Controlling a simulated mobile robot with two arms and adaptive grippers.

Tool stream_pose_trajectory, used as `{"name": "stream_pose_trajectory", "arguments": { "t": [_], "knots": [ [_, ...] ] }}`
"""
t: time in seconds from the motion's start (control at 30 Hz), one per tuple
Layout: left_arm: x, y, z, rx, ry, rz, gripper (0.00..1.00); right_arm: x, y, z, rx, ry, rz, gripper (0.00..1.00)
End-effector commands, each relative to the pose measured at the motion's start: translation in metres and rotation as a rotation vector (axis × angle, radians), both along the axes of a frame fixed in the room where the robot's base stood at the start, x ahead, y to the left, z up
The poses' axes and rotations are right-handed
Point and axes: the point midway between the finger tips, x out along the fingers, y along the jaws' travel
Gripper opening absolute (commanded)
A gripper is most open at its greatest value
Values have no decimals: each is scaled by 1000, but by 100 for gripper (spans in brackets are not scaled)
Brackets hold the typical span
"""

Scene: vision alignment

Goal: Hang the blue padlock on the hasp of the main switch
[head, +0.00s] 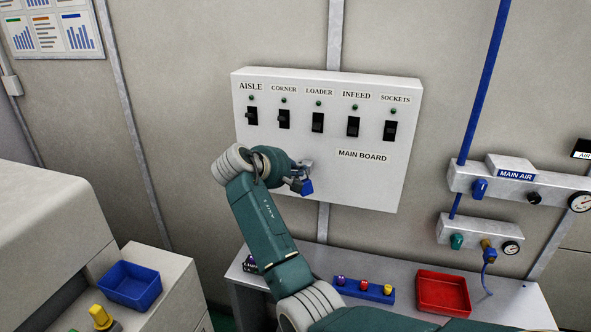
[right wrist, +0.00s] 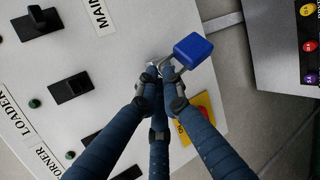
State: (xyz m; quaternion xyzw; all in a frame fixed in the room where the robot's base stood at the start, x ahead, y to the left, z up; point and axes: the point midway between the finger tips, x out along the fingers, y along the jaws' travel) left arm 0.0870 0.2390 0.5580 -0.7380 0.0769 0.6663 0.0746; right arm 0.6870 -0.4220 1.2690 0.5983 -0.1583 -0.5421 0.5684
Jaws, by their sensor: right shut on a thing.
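The blue padlock (head: 307,187) is in front of the lower part of the white main board (head: 372,187). My right gripper (head: 298,178) is shut on it. In the right wrist view the fingertips (right wrist: 160,72) close at the padlock's grey shackle, and its blue body (right wrist: 193,50) sticks out beyond them. A red knob on a yellow plate (right wrist: 196,122), apparently the main switch, shows partly behind the fingers. In the head view my arm hides it. I cannot make out the hasp or whether the shackle touches it. My left gripper is not in view.
Several black breaker switches (head: 318,122) line the board's upper half. Below stands a bench with a blue rack (head: 364,290) of coloured padlocks and a red tray (head: 443,292). Air fittings (head: 520,182) are on the right wall. A blue tray (head: 130,286) sits at lower left.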

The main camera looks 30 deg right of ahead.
Motion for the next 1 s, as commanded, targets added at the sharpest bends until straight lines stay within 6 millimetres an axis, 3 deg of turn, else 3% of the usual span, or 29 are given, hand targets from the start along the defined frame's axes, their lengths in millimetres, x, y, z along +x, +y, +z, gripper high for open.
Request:
{"name": "stream_pose_trajectory", "arguments": {
  "t": [0.13, 0.27, 1.0],
  "knots": [
    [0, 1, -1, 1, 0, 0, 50, 0, -7, -2, -4, 0, -5, 0],
    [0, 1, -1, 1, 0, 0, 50, -1, -7, -3, -4, 1, -5, 28],
    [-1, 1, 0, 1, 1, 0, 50, 1, -4, 5, -9, -9, -1, 28]
  ]
}}
